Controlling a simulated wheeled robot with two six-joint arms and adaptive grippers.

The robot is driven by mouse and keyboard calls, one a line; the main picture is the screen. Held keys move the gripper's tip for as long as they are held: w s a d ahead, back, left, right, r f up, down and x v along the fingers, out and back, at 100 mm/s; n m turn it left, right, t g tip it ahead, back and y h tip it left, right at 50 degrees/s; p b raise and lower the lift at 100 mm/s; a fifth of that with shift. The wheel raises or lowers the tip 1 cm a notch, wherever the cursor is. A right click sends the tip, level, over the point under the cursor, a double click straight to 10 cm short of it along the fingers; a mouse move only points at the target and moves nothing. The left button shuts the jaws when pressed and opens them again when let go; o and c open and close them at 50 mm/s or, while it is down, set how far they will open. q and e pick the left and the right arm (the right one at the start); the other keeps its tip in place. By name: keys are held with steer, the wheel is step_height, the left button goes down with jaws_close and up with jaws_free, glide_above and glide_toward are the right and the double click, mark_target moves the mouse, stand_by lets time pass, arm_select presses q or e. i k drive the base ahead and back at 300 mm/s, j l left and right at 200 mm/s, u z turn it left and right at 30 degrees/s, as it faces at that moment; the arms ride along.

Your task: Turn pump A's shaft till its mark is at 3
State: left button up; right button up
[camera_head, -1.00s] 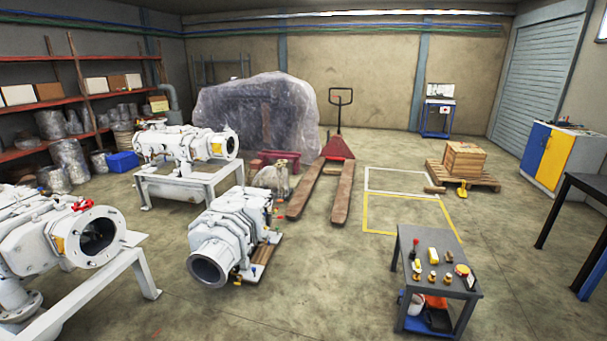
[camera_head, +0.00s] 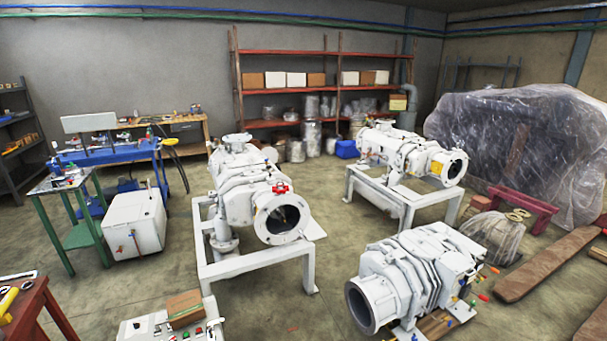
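Three white pumps are in view, and no label tells me which is pump A. One pump (camera_head: 238,190) sits on a white stand at the centre left, its round flanged opening facing me and a red part on top of the flange. A second pump (camera_head: 400,152) sits on a stand farther back to the right. A third pump (camera_head: 425,268) lies low on a wooden pallet at the front right. Shaft marks and numbers are too small to make out. Neither of my grippers is in view.
A control box (camera_head: 205,332) with buttons and a carton is at the bottom edge. A red table (camera_head: 38,300) is at the lower left. A green-legged table (camera_head: 62,185) and white box (camera_head: 134,224) stand at left. Open floor lies between the white box and the centre-left stand.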

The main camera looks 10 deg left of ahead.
mark_target(278, 212)
steer(key=i+l+u, duration=0.45)
steer(key=u, duration=0.15)
steer(key=i+u, duration=0.1)
steer(key=u, duration=0.3)
steer(key=i+l+u, duration=0.1)
steer(key=u, duration=0.35)
